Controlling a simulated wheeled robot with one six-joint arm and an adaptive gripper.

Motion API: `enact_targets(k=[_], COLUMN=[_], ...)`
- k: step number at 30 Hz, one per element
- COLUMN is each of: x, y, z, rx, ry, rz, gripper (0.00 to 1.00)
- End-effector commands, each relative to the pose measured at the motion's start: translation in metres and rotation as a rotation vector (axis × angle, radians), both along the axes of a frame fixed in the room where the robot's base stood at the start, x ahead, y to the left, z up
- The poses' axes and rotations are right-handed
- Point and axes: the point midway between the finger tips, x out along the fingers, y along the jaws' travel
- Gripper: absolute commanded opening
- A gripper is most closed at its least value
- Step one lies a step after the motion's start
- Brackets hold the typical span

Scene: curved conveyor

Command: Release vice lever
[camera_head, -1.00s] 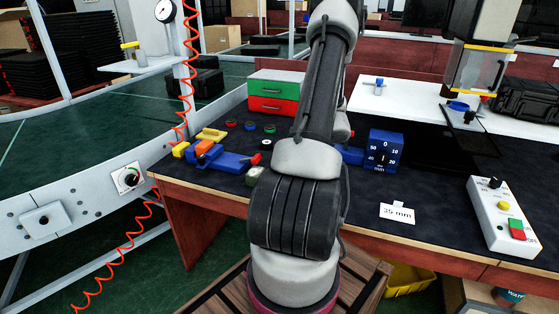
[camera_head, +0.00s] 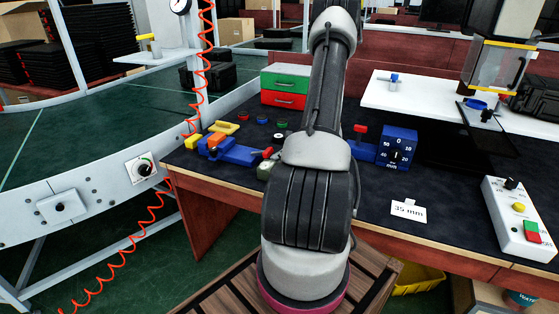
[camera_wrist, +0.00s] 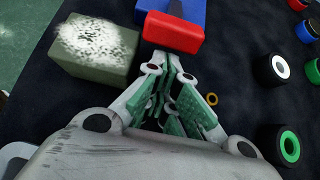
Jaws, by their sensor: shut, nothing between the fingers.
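A blue vice (camera_head: 236,154) lies on the left part of the dark bench top, with an orange piece (camera_head: 216,141) at its left end and a red lever (camera_head: 267,152) at its right end. In the wrist view the red lever (camera_wrist: 173,33) is at the top centre, in front of the blue vice body (camera_wrist: 182,9). My gripper (camera_wrist: 172,66) is shut and empty, its fingertips just below the red lever. I cannot tell whether they touch it. In the head view my arm hides the gripper.
A grey-green block with a white speckled top (camera_wrist: 95,45) sits close left of my fingers. Several round ringed parts, one green-ringed (camera_wrist: 289,146), lie to the right. A blue dial gauge (camera_head: 396,149) and a button box (camera_head: 517,218) stand farther right. A curved conveyor (camera_head: 60,180) borders the left.

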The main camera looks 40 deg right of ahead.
Motion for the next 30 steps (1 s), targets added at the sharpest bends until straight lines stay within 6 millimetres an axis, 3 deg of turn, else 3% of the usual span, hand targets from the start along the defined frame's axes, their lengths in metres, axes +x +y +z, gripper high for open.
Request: enact_targets(k=[19, 30], x=[0.003, 0.014], y=[0.001, 0.007], z=[0.016, 0.047], rx=[-0.049, -0.155], ry=[0.111, 0.344], rz=[0.003, 0.01], gripper=[0.0, 0.0])
